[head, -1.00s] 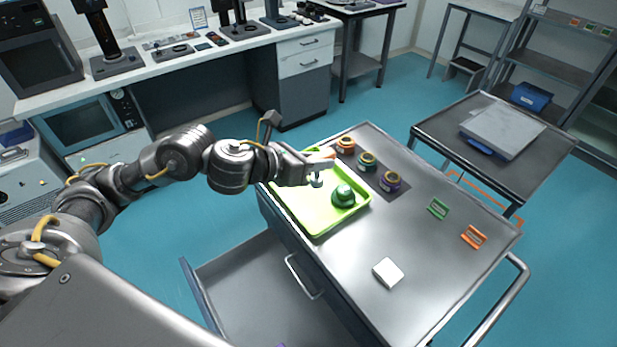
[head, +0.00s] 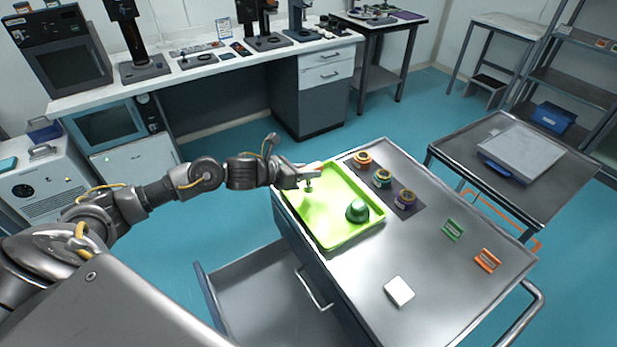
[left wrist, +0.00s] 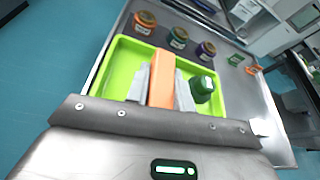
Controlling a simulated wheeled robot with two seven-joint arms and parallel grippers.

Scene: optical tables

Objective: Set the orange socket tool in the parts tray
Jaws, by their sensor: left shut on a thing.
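The orange socket tool (left wrist: 162,80) shows in the left wrist view as an upright orange bar between my two pale fingers. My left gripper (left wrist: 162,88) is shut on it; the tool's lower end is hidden. In the head view my left gripper (head: 303,178) is over the back-left part of the bright green parts tray (head: 338,247), with a small piece below the fingers. The tray also shows in the left wrist view (left wrist: 112,75). I cannot tell whether the tool touches the tray floor. My right gripper is not in view.
A dark green round part (head: 357,211) sits in the tray's right side. Orange (head: 362,160), teal (head: 382,178) and purple (head: 404,199) ringed parts stand on a dark strip beside it. Green (head: 453,229) and orange (head: 487,260) holders and a white block (head: 399,291) lie farther right. A drawer (head: 255,300) is open below.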

